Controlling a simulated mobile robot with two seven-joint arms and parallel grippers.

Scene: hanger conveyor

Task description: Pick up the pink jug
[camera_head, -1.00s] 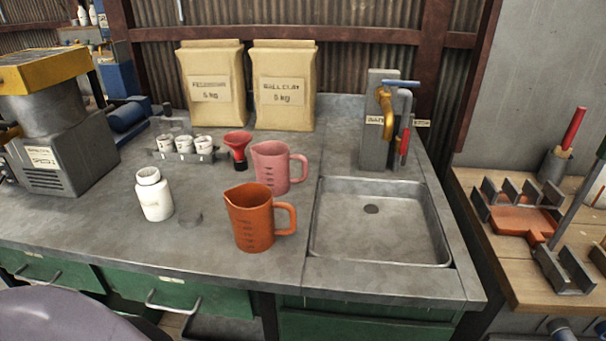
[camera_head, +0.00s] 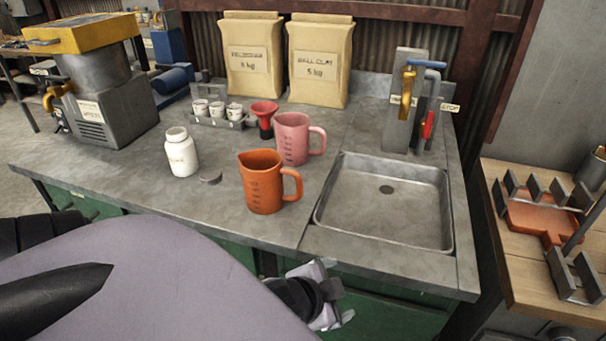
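The pink jug (camera_head: 293,139) stands upright on the grey worktop, with its handle to the right. The orange jug (camera_head: 262,183) stands in front of it and a little to the left, its handle also to the right. What appears to be my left gripper (camera_head: 335,292) is low in front of the green cabinet, below the worktop edge and well away from the pink jug. It is partly hidden behind my purple-grey arm link, and its finger opening is unclear. My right gripper is not in view.
A red funnel-like piece (camera_head: 264,117) stands close left of the pink jug. A white bottle (camera_head: 181,153) and a rack of small cups (camera_head: 218,120) are farther left. Two paper bags (camera_head: 319,62) stand behind. The sink (camera_head: 385,205) with its tap (camera_head: 408,85) is to the right.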

